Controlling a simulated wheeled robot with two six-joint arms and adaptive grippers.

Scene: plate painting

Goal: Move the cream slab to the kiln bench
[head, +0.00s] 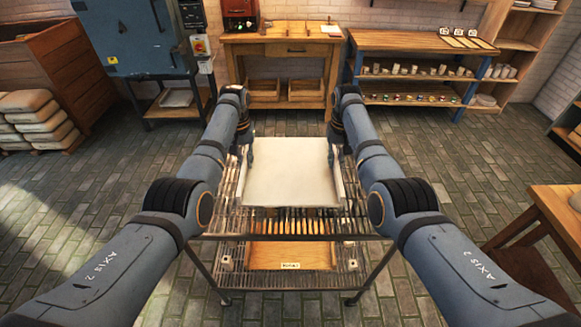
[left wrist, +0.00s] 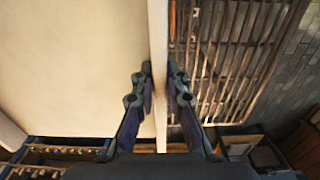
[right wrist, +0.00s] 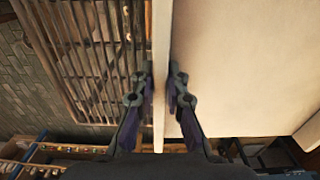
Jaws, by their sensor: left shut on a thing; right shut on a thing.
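The cream slab (head: 290,172) is a wide, pale, flat piece with raised rims along its left and right sides. It lies level at or just above the top of a slatted rack (head: 228,222); I cannot tell whether it touches. My left gripper (head: 249,158) is shut on the left rim, with one finger on each side, as the left wrist view (left wrist: 159,72) shows. My right gripper (head: 331,156) is shut on the right rim in the same way in the right wrist view (right wrist: 161,74). No bench is clearly marked as the kiln bench.
A blue cabinet, perhaps a kiln (head: 135,40), stands on a low stand at the back left. A wooden bench (head: 285,48) and a blue-legged table (head: 415,40) stand along the back wall. Brick floor (head: 445,140) is open to the right. A wooden table (head: 545,215) is at the right.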

